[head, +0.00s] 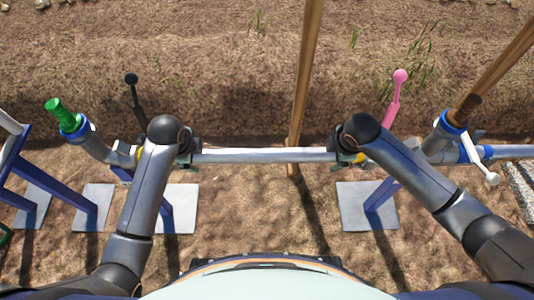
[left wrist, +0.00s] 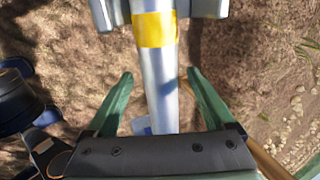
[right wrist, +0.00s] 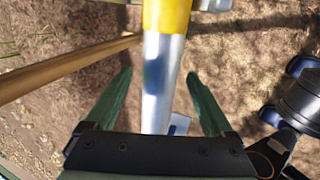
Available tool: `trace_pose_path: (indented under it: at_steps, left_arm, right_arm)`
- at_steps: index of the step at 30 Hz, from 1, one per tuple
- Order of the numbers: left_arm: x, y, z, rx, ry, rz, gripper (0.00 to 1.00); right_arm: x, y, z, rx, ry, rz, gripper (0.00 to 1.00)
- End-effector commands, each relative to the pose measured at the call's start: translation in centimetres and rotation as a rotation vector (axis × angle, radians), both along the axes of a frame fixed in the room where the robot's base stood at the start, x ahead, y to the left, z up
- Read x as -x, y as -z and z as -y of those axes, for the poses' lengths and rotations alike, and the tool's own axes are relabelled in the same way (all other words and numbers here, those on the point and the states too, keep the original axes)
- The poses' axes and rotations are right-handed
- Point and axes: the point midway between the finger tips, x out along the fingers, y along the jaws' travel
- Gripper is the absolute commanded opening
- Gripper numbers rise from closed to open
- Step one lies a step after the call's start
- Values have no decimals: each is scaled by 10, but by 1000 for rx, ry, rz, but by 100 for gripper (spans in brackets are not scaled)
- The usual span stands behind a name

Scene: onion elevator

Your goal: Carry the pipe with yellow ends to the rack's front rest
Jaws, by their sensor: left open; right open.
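The silver pipe with yellow ends (head: 265,155) lies level across the middle of the head view. Its yellow band shows in the left wrist view (left wrist: 155,30) and in the right wrist view (right wrist: 167,14). Both pipe ends are partly hidden by my arms in the head view. My left gripper (left wrist: 157,92) is open, with its green fingers apart on either side of the pipe, just inboard of the yellow band. My right gripper (right wrist: 160,92) is open around the pipe's other end in the same way. Grey pieces flank the yellow band in the left wrist view.
Blue posts on grey base plates (head: 355,208) (head: 181,216) stand under the pipe ends. A black-knobbed lever (head: 132,85) and a pink-knobbed lever (head: 398,85) rise behind. A green-ended tube (head: 60,112) is left. A brown pole (head: 305,80) stands behind the pipe.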

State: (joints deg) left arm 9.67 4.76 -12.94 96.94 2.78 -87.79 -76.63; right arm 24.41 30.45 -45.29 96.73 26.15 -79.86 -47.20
Motion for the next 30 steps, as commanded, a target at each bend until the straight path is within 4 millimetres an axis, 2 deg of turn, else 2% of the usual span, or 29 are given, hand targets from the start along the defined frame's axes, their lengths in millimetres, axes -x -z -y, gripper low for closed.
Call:
trace_pose_path:
  at_steps: [11, 30]
  left_arm:
    - [-1, 3, 0, 0, 0, 1, 86]
    - [-1, 3, 0, -1, 1, 1, 14]
  right_arm:
    - [-1, 4, 0, 0, -1, 0, 86]
    - [-1, 3, 0, 0, 0, 0, 14]
